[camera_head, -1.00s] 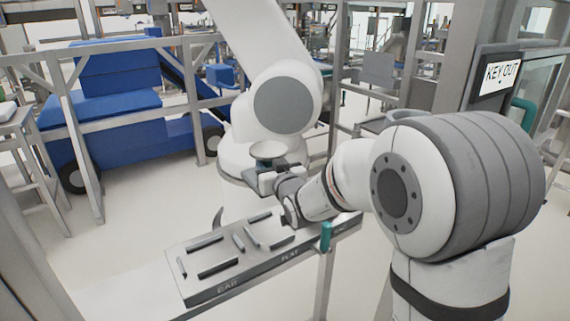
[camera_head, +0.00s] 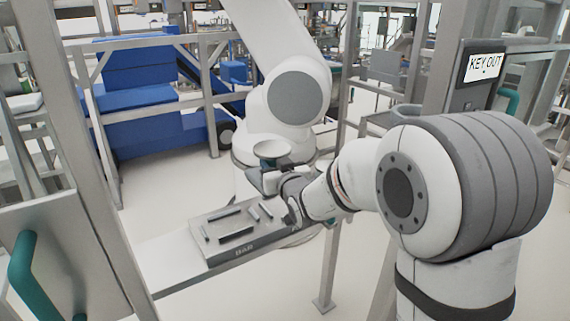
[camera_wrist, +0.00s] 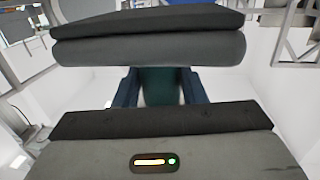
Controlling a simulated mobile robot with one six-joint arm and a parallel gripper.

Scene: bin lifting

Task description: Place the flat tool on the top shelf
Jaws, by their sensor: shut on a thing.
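My gripper (camera_wrist: 155,90) is shut on a dark teal piece (camera_wrist: 158,82), seen between its two blue fingers in the wrist view. In the head view my gripper (camera_head: 270,177) is held up beyond the tray, with a pale, dark-sided round disc (camera_head: 271,149) at its top. I cannot tell for sure whether the held piece is the flat tool. A grey tray (camera_head: 222,257) marked BAR lies below and left of my gripper, with several dark bars on it. My arm hides its right end. I cannot make out the top shelf.
A grey metal post and panel with a teal handle (camera_head: 22,268) stand close at the left. A blue machine (camera_head: 150,125) is behind a rail. Pale floor is clear between.

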